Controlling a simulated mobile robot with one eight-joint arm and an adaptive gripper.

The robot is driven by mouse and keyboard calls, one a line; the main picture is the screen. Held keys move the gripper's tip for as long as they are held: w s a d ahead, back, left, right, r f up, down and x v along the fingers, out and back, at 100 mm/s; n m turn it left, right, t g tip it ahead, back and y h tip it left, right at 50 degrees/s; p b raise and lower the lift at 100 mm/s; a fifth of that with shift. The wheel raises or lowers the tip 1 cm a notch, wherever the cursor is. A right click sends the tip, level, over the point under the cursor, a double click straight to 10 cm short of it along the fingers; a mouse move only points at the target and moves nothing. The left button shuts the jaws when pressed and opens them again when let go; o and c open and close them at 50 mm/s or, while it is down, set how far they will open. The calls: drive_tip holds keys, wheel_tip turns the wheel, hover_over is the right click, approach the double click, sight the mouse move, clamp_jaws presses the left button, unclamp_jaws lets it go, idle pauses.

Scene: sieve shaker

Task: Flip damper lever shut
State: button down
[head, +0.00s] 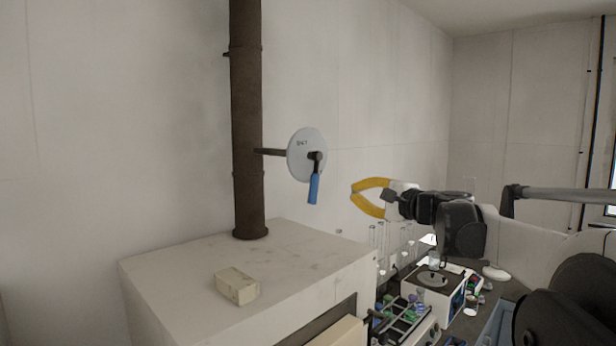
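The damper lever (314,188) has a blue handle that hangs down from a dark pivot in front of a round pale disc (306,154). The disc has small dark lettering near its top, too small to read surely. A dark rod joins the disc to a brown vertical flue pipe (247,120). My gripper (353,197) has yellow curved fingers pointing left, toward the lever. Its fingers are bowed apart with a gap between the tips, and nothing is between them. It is to the right of the blue handle and appears apart from it.
The pipe rises from a pale block-like furnace (160,262) with a beige brick (237,285) on top. Below my arm, a bench holds glassware, a rack (402,318) and a boxy device with a round top (433,279). The wall area left of the pipe is clear.

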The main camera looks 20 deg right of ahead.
sight(315, 178)
drive_tip(key=shift+s, duration=0.15)
drive_tip(key=shift+a, duration=0.1)
drive_tip(key=w+a+p, duration=0.2)
drive_tip(key=w+p, duration=0.1)
drive_tip(key=w, duration=0.8)
drive_tip(key=s+a, duration=0.3)
drive_tip(key=shift+a+r, duration=0.15)
drive_tip(key=shift+m, duration=0.3)
